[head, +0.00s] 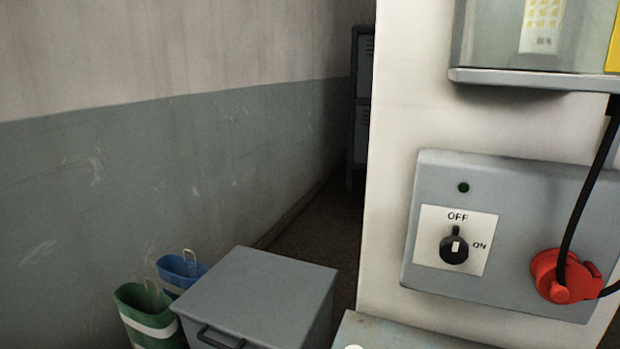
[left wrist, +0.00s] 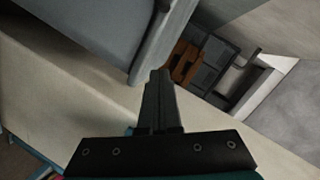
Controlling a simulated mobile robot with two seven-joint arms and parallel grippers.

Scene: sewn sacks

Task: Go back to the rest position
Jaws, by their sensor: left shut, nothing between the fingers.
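My left gripper (left wrist: 160,76) shows in the left wrist view with its fingers together and nothing between them. It is in front of a pale surface, apart from a grey box edge (left wrist: 150,45) above it. Neither gripper shows in the head view. My right gripper is in no view.
A grey switch box (head: 412,235) with a knob (head: 454,247) pointing up at OFF and a red plug (head: 560,277) is on a pale panel at right. A dark passage lies behind.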

